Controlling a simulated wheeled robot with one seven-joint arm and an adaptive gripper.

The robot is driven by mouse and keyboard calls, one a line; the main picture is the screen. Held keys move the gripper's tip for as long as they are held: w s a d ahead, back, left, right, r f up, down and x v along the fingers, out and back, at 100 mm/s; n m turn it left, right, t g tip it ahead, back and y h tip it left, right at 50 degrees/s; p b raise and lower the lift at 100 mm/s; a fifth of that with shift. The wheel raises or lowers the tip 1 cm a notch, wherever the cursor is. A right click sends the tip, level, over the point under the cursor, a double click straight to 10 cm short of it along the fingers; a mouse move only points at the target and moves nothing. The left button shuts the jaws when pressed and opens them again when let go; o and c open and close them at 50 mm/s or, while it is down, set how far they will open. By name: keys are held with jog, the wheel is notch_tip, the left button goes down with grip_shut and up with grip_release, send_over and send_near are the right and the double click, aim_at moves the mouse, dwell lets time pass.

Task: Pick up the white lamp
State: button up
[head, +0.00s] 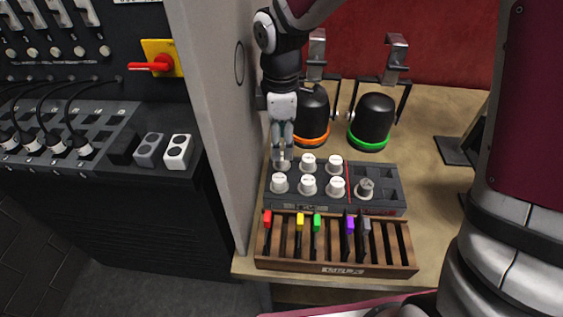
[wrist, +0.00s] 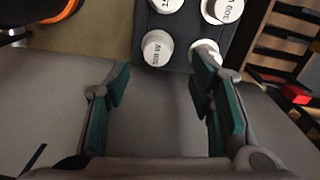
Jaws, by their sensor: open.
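Several white lamps with printed labels stand upright in the left part of a dark grey tray (head: 333,208). The front-left one (head: 279,183) is in plain view in the head view; the back-left one is mostly hidden by my gripper. My gripper (head: 283,158) points down over the tray's back-left corner, open. In the wrist view, one white lamp (wrist: 158,48) lies just beyond the gap between the open fingers (wrist: 160,80). Another white lamp is partly covered by the right finger. Nothing is between the fingers. I cannot tell which lamp is meant.
A greyer lamp (head: 364,189) stands right of the tray's red line, beside empty slots. A wooden rack (head: 335,268) with coloured tabs is in front. Two black domes (head: 374,118) stand behind. A grey panel wall (head: 215,110) rises close left of my gripper.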

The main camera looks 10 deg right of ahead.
aim_at(282, 156)
jog(key=shift+w+d+f, duration=0.1)
jog(key=shift+f, duration=1.4)
jog(key=shift+w+d+f, duration=0.1)
jog(key=shift+f, duration=1.35)
jog(key=shift+c, duration=0.6)
grip_shut()
